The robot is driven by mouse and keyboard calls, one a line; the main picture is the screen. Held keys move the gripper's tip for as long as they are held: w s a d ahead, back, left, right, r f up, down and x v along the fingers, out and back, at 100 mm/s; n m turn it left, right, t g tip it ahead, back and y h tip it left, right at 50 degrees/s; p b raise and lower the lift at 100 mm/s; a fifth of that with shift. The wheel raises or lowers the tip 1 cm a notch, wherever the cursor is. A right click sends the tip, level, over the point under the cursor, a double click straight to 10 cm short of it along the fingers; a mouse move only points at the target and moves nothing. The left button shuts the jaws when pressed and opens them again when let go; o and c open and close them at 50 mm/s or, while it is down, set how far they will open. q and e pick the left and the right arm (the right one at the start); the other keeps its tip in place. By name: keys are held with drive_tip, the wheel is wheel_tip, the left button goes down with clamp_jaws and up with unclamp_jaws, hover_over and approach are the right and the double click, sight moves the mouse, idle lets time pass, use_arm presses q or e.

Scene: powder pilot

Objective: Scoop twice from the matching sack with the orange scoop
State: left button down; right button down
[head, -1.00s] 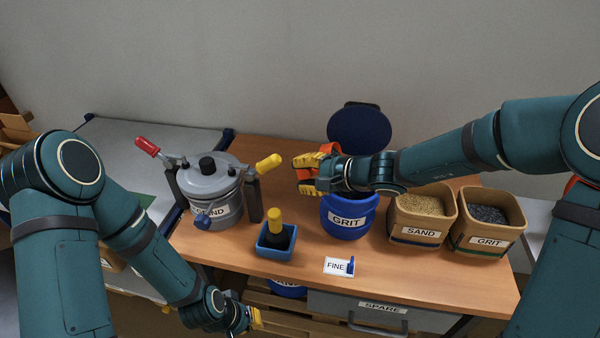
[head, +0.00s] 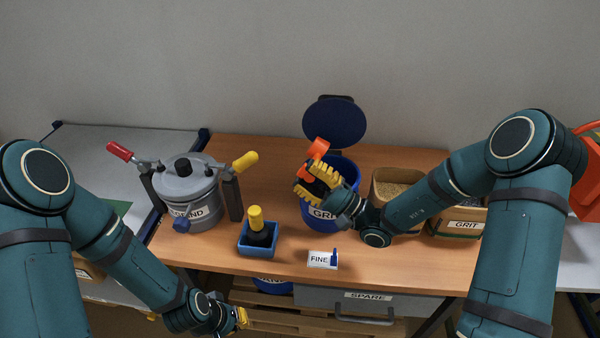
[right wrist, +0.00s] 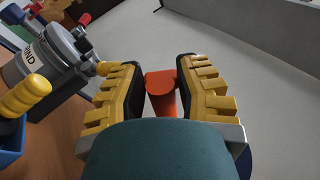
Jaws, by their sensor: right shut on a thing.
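The orange scoop (head: 318,149) is held in my right gripper (head: 318,180), above the blue GRIT bucket (head: 345,170) with its lid open. The right wrist view shows the orange handle (right wrist: 161,92) between the two yellow fingers (right wrist: 160,88). The scoop's bowl and contents are not clear. The sand sack (head: 384,181) stands right of the bucket, partly behind my right arm. The sack labelled GRIT (head: 465,225) stands further right, mostly hidden by the arm. My left gripper (head: 240,318) is low at the table's front; its opening cannot be made out.
A grey grinder pot (head: 189,185) with red and yellow handles stands at the left. A blue holder (head: 258,245) with a yellow-topped tool and a FINE card (head: 322,259) are at the front. An orange-red object (head: 588,185) is at the far right.

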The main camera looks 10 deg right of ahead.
drive_tip(key=shift+s+d+f+t+y, duration=0.2)
drive_tip(key=shift+d+t+y, duration=0.1)
drive_tip(key=shift+y, duration=0.2)
drive_tip(key=shift+s+d+f+t+y, duration=0.15)
drive_tip(key=shift+d+t+y, duration=0.15)
drive_tip(key=shift+y, duration=0.2)
drive_tip(key=shift+r, duration=0.1)
